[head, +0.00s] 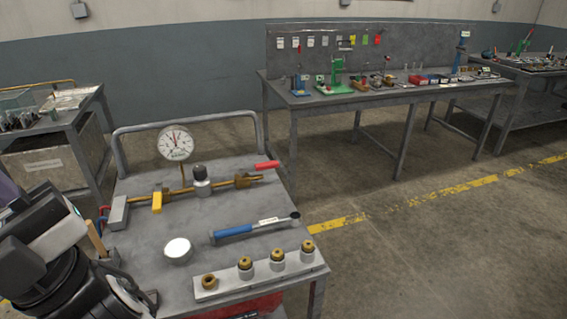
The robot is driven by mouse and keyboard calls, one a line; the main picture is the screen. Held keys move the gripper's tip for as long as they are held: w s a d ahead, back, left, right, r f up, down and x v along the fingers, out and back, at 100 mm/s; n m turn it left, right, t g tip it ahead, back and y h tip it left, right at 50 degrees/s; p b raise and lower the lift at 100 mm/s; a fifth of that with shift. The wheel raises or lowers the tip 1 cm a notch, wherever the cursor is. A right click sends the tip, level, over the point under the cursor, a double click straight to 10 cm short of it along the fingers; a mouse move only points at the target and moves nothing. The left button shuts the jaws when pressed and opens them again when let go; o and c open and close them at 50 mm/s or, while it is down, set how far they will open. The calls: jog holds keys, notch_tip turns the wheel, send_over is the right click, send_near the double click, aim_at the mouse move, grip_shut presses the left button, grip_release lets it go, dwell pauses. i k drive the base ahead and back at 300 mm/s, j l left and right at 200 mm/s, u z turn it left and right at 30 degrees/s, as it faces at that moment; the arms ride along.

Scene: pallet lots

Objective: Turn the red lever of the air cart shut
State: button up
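The air cart (150,262) is a grey-topped cart at the lower left. A brass pipe (220,186) runs across its top. The red lever (267,165) sits at the pipe's right end, by a brass valve (243,181). It points right and slightly back, roughly along the pipe. A yellow lever (157,202) near the pipe's left end points toward the front, across the pipe. A round dial gauge (175,143) stands above the pipe; its exact reading is too small to tell. My arm fills the lower left corner, left of the red lever; no gripper fingertips show.
A blue-handled torque wrench (234,231), a white round lid (177,249) and a strip with several brass fittings (232,286) lie on the cart. A rail (190,120) rises behind the gauge. A workbench (350,98) stands behind. Floor right of the cart is clear.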

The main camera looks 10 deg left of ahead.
aim_at(274, 164)
jog(key=i+l, duration=0.15)
jog(key=l, duration=0.2)
jog(key=i+l, duration=0.15)
jog(key=l, duration=0.15)
jog(key=i+l, duration=0.15)
jog(key=l, duration=0.2)
jog(key=i+u, duration=0.1)
jog(key=i, duration=0.5)
